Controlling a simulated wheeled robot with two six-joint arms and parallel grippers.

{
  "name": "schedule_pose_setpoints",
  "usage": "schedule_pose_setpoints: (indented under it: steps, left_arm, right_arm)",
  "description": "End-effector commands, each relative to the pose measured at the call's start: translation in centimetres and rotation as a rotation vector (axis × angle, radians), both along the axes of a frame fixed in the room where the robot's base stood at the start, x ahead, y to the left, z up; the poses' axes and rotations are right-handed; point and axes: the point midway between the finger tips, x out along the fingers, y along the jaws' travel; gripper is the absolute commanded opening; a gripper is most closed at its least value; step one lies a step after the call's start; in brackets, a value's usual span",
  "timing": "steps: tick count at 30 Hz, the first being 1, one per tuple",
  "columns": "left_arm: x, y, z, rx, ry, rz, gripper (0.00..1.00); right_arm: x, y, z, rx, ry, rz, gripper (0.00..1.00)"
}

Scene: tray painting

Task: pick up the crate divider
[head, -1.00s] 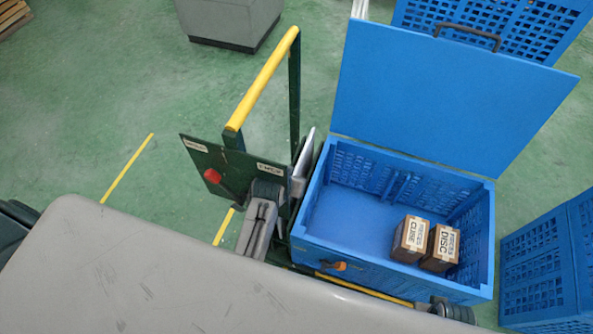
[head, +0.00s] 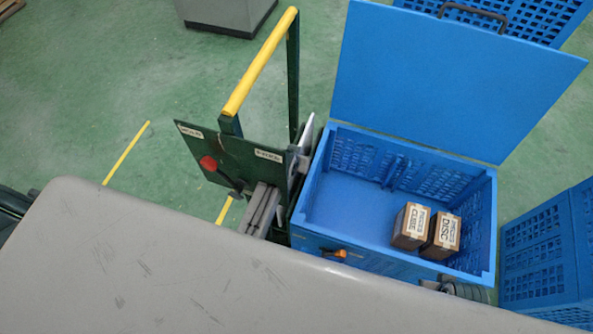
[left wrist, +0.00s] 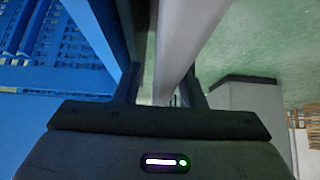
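The likely crate divider, a pale grey panel (head: 306,132), stands on edge between the dark green cart and the left wall of the blue crate (head: 380,265). It also shows in the left wrist view as a long grey panel (left wrist: 188,35). My left gripper (left wrist: 163,85) has a finger on each side of this panel. The right finger is close to it, and a narrow gap shows on the left, so the gripper looks open around it. In the head view the gripper cannot be made out clearly. My right gripper is not in view.
Two brown labelled boxes (head: 410,226) (head: 443,236) stand in the crate's right part; its left part is clear. The lid (head: 450,80) is raised. The cart has a yellow handle (head: 262,62), a red knob (head: 208,163) and grey slats (head: 262,208). A scratched grey surface (head: 200,270) fills the foreground.

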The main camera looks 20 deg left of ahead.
Motion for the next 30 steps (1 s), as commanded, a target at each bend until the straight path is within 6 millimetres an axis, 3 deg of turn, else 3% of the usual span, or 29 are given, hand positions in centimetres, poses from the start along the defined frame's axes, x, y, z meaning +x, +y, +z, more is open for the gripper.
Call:
schedule_pose_setpoints:
  steps: [8, 14, 26, 30]
  left_arm:
    - [0.3, 0.0, -0.4, -0.001, 0.000, 0.001, 0.36]
    - [0.2, 0.0, -0.4, -0.001, 0.000, 0.001, 0.01]
    - [0.3, 0.0, -0.2, -0.001, -0.002, 0.001, 0.00]
    - [0.4, -0.1, 1.1, -0.001, -0.004, 0.001, 0.00]
  right_arm:
    - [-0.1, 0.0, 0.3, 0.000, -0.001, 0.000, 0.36]
    - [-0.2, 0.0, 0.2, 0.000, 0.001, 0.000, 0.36]
    - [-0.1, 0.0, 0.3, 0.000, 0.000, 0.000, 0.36]
    - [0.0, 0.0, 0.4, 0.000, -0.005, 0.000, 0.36]
